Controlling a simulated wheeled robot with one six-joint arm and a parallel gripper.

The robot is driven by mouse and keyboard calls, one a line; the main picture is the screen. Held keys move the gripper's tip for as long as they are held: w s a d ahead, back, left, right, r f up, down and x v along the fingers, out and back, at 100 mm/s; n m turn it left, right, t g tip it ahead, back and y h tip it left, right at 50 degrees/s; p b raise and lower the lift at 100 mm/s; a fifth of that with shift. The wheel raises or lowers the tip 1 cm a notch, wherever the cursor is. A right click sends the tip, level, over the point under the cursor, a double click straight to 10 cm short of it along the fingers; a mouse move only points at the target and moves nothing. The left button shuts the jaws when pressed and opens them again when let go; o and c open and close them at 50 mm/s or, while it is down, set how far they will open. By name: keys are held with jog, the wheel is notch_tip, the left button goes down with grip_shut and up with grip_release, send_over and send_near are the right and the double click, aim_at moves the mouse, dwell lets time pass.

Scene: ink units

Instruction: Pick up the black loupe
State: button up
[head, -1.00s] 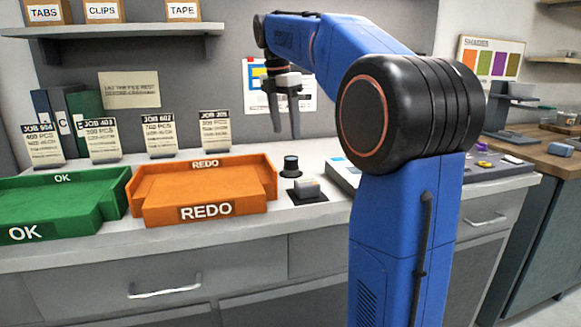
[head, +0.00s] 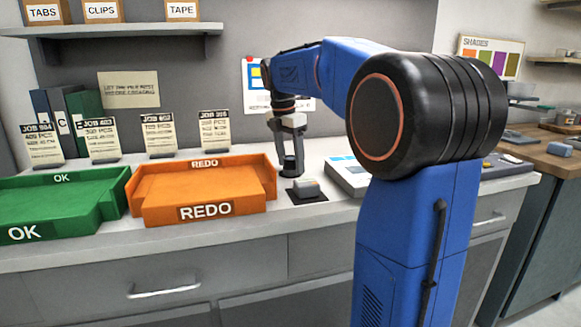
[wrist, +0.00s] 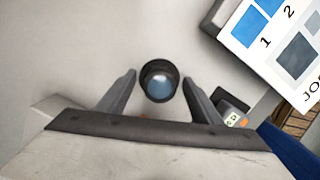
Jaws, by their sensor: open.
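The black loupe (head: 290,166) stands upright on the grey counter, right of the orange REDO tray. My gripper (head: 291,150) points down over it, partly hiding the loupe in the head view. In the wrist view the loupe (wrist: 159,82) shows from above with its bluish lens, between the two open fingers of my gripper (wrist: 160,84). There is a gap on each side, and I see no contact. How far down the fingers reach beside the loupe is hard to tell.
A black pad with a small grey block (head: 306,188) lies just in front of the loupe. The orange REDO tray (head: 205,212) is to the left, with the green OK tray (head: 35,236) beyond. A pale device (head: 346,174) sits to the right. Job cards (head: 216,131) stand behind the trays.

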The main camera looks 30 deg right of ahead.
jog(key=c, duration=1.1)
jog(key=shift+c, duration=0.2)
